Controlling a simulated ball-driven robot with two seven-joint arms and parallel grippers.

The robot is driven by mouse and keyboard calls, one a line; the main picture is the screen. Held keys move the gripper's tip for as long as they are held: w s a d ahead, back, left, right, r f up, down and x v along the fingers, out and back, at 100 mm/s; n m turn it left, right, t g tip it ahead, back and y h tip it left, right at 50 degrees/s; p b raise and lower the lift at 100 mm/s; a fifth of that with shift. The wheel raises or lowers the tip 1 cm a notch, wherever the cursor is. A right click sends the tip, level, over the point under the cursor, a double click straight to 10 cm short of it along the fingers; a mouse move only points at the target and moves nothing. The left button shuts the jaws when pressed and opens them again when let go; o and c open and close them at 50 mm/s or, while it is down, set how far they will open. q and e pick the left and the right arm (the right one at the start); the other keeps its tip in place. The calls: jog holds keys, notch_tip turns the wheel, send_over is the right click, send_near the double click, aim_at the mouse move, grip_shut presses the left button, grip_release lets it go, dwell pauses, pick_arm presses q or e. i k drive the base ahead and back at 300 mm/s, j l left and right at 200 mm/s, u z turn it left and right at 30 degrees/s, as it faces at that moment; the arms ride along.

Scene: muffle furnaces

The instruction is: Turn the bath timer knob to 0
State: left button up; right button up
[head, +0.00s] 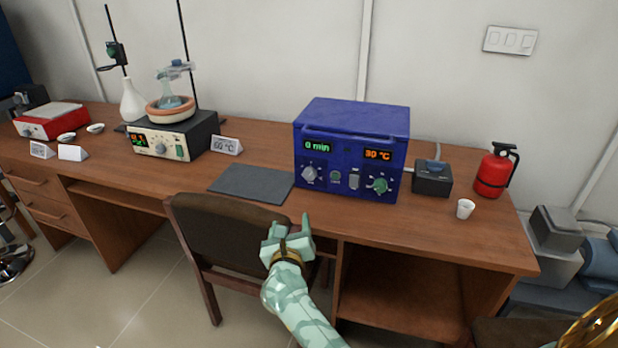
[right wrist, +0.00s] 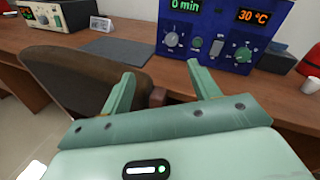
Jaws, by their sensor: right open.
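The blue bath unit (head: 352,145) stands on the wooden desk, with a green "0 min" display on the left and an orange "30 °C" display on the right. The grey timer knob (head: 309,174) sits below the "0 min" display; it also shows in the right wrist view (right wrist: 172,40). A green knob (head: 380,185) sits below the temperature display. My right gripper (head: 290,226) is open and empty, below and in front of the unit near the desk's front edge, apart from the knob. My left gripper is not in view.
A brown chair (head: 232,235) stands at the desk beside my right gripper. A dark mat (head: 250,184) lies left of the unit. A black box (head: 433,180), a white cup (head: 465,209) and a red extinguisher (head: 492,174) stand to its right. A hotplate (head: 172,135) stands further left.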

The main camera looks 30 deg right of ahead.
aim_at(310, 173)
jog(key=i+l, duration=0.5)
jog(key=i, duration=0.3)
